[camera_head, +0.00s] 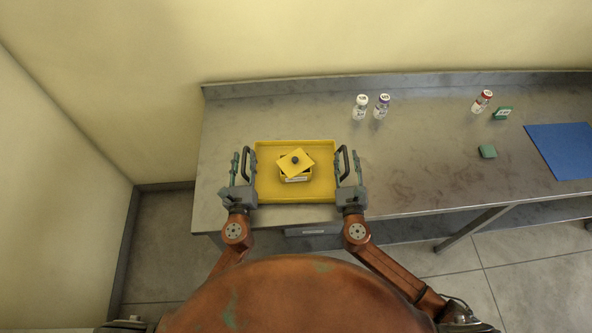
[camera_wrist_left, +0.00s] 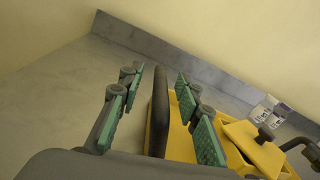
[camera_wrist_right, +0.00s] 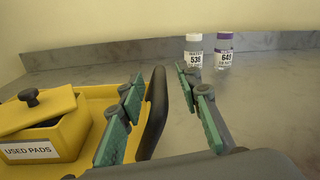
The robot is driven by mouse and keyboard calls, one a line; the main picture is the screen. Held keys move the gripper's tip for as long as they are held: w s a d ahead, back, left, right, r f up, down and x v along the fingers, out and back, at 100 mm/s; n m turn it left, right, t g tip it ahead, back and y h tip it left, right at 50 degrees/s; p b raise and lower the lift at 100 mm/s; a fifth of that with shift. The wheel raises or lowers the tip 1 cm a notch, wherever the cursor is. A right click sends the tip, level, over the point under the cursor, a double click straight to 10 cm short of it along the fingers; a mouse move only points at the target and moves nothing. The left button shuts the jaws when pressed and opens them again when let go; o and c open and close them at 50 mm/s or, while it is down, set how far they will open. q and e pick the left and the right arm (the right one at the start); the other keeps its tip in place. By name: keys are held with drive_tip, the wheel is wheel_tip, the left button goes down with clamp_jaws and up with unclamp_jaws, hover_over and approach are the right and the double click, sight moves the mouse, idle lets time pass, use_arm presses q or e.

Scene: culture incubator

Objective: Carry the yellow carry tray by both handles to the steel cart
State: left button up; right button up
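The yellow carry tray (camera_head: 265,190) lies on the steel bench, with a black handle on its left side (camera_head: 248,164) and one on its right side (camera_head: 345,162). On it sits a yellow box labelled "USED PADS" (camera_wrist_right: 60,142) with a black-knobbed lid set askew. My left gripper (camera_head: 245,165) is open, its green-padded fingers on either side of the left handle (camera_wrist_left: 158,112), with gaps visible. My right gripper (camera_head: 349,163) is open, its fingers on either side of the right handle (camera_wrist_right: 154,112). No steel cart can be made out.
The bench (camera_head: 430,170) holds two vials behind the tray, white-capped (camera_head: 361,107) and purple-capped (camera_head: 382,106). Further right are a red-capped vial (camera_head: 482,101), a green block (camera_head: 503,113), a green pad (camera_head: 487,151) and a blue mat (camera_head: 563,150). A wall stands behind the bench.

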use_arm(q)
drive_tip(key=shift+c, duration=0.3)
use_arm(e)
drive_tip(key=shift+c, duration=0.3)
use_arm(q)
drive_tip(key=c, duration=0.8)
use_arm(e)
drive_tip(key=c, duration=0.8)
use_arm(q)
clamp_jaws()
use_arm(e)
clamp_jaws()
use_arm(q)
drive_tip(key=shift+a, duration=0.15)
